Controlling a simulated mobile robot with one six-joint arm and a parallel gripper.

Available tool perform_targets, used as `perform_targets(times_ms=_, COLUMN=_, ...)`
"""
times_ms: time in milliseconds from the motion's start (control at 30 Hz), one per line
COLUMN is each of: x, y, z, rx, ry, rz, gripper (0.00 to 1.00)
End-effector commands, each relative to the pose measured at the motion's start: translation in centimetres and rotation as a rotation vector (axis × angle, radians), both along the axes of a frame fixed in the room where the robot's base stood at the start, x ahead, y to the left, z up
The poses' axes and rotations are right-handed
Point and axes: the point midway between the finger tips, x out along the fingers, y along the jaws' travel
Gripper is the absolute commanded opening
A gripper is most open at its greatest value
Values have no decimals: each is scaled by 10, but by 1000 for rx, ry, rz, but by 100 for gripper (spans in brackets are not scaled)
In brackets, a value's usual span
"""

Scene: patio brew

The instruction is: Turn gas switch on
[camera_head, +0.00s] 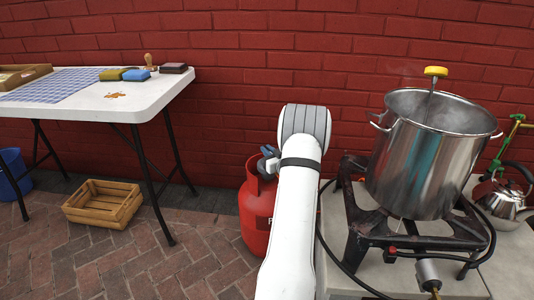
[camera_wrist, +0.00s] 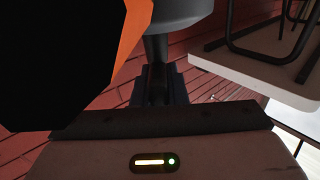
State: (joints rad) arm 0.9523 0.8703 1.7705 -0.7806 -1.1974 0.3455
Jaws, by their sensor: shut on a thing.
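The red gas bottle (camera_head: 257,215) stands on the brick paving, partly behind my white arm. A small grey-blue fitting (camera_head: 268,163) shows at its top, left of the arm. My gripper is hidden behind the arm in the head view. In the wrist view my gripper (camera_wrist: 158,88) is shut on a narrow dark part beneath a round grey piece (camera_wrist: 180,14), apparently the gas switch. A large black shape with an orange edge (camera_wrist: 133,35) fills the upper left there. I cannot make out the switch's setting.
A steel pot (camera_head: 415,160) with a yellow-topped thermometer (camera_head: 435,71) stands on a black burner frame (camera_head: 365,225), right of my arm. A black hose runs nearby. A kettle (camera_head: 505,200) is far right. A white table (camera_head: 150,95) and a wooden crate (camera_head: 102,205) are left.

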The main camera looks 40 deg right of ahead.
Motion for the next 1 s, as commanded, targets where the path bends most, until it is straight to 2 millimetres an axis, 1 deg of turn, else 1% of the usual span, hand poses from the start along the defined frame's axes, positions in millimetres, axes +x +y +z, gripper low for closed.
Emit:
perform_targets(times_ms=33, x=1, y=-3, z=4, rx=-6, ry=-8, rz=6, gripper=0)
perform_targets(times_ms=567, x=2, y=-2, z=5, rx=-7, ry=-9, rz=27, gripper=0)
perform_targets(times_ms=600, x=2, y=-2, z=5, rx=-7, ry=-9, rz=27, gripper=16)
perform_targets(times_ms=800, x=1, y=-1, z=3, rx=-4, ry=-5, rz=28, gripper=32)
perform_targets(times_ms=833, x=1, y=-1, z=3, rx=-4, ry=-5, rz=28, gripper=35)
perform_targets(times_ms=1000, x=1, y=0, z=2, rx=-3, ry=-3, rz=29, gripper=35)
